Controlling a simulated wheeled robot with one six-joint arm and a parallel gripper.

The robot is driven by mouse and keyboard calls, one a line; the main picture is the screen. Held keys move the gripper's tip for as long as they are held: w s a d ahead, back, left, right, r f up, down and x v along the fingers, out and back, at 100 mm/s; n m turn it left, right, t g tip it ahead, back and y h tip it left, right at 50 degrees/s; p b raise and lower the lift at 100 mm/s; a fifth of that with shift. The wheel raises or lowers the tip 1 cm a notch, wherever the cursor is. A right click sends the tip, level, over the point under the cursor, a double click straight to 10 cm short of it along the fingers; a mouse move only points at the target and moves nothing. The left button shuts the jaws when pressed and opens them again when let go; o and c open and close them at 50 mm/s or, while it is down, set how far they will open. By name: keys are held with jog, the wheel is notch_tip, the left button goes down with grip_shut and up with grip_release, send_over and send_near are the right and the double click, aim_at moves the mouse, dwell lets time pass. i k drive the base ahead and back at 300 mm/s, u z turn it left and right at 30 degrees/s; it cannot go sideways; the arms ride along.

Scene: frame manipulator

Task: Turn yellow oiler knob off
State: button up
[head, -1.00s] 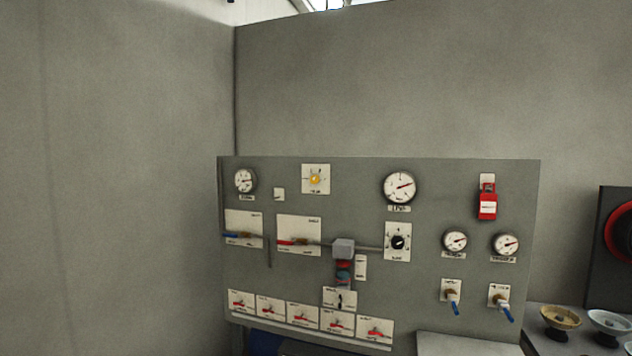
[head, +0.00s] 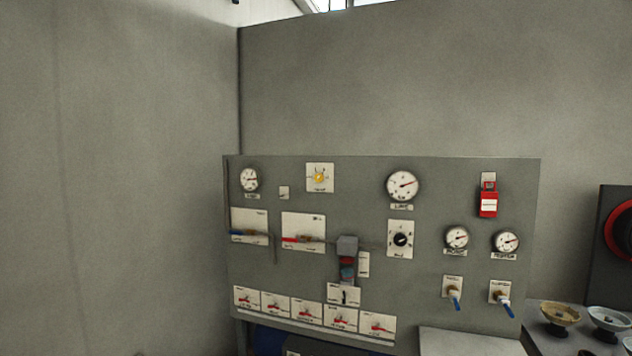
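The yellow oiler knob (head: 320,177) sits on a small white plate near the top left of the grey control panel (head: 345,215). The plate's lettering and the knob's exact setting are too small to read. My gripper is not in the head view, and no part of my arm can be made out near the panel.
Round gauges (head: 402,186), a black knob (head: 401,240), red-handled valves (head: 304,240), blue-handled taps (head: 454,298) and a red lockout tag (head: 488,205) crowd the panel. Space before the left wall looks clear.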

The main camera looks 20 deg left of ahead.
aim_at(319, 176)
jog(key=z, duration=0.25)
jog(key=k, duration=0.25)
jog(key=u, duration=1.4)
jog(key=i, duration=0.85)
jog(key=u, duration=0.65)
jog(key=i, duration=0.95)
jog(key=z, duration=0.7)
jog(key=i, duration=1.1)
jog(key=z, duration=0.7)
